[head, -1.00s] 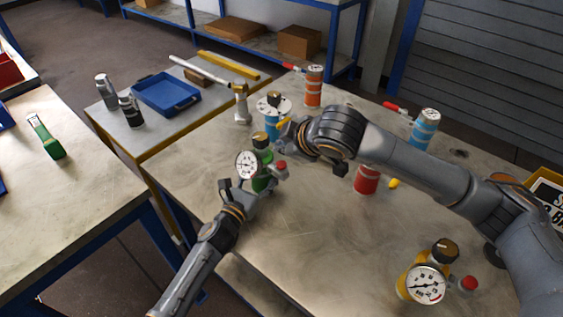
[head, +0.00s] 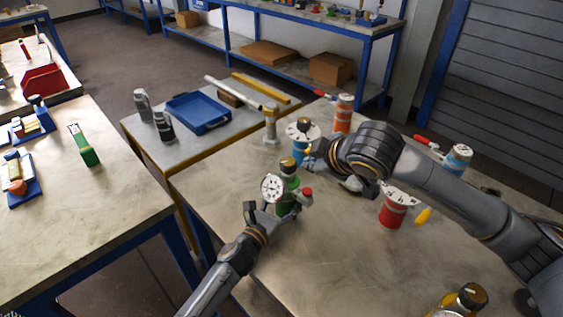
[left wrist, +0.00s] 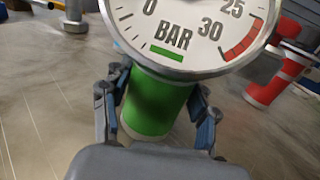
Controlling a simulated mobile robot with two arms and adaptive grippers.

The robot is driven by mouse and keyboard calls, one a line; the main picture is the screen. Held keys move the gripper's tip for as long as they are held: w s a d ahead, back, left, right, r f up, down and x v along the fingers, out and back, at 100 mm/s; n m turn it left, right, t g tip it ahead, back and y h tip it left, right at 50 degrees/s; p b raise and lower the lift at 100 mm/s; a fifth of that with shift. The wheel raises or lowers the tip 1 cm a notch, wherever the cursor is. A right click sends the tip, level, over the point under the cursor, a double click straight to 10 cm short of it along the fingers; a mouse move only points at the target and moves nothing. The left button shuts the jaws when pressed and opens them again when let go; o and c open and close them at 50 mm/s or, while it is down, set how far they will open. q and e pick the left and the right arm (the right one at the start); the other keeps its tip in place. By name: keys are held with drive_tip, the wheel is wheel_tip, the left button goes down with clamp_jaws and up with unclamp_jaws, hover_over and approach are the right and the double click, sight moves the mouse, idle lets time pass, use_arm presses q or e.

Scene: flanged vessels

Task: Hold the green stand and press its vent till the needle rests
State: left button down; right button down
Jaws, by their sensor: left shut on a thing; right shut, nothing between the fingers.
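The green stand (head: 284,210) is upright on the main table in the head view. There the gauge's lower dial (left wrist: 185,30) reads BAR; no needle shows in that part. My right gripper (head: 318,158) is shut and empty, above and right of the vent, apart from it.
A blue stand (head: 301,148) is close behind my right gripper. A red stand (head: 393,209), an orange stand (head: 343,115) and a light blue stand (head: 458,158) stand to the right. A yellow stand (head: 462,300) is at the front right. A side table holds a blue tray (head: 198,113).

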idle(0.7)
use_arm(q)
drive_tip(key=shift+c, duration=1.5)
unclamp_jaws()
drive_tip(key=v, duration=1.2)
drive_tip(key=shift+s, duration=0.1)
use_arm(e)
drive_tip(key=shift+s+f, duration=0.1)
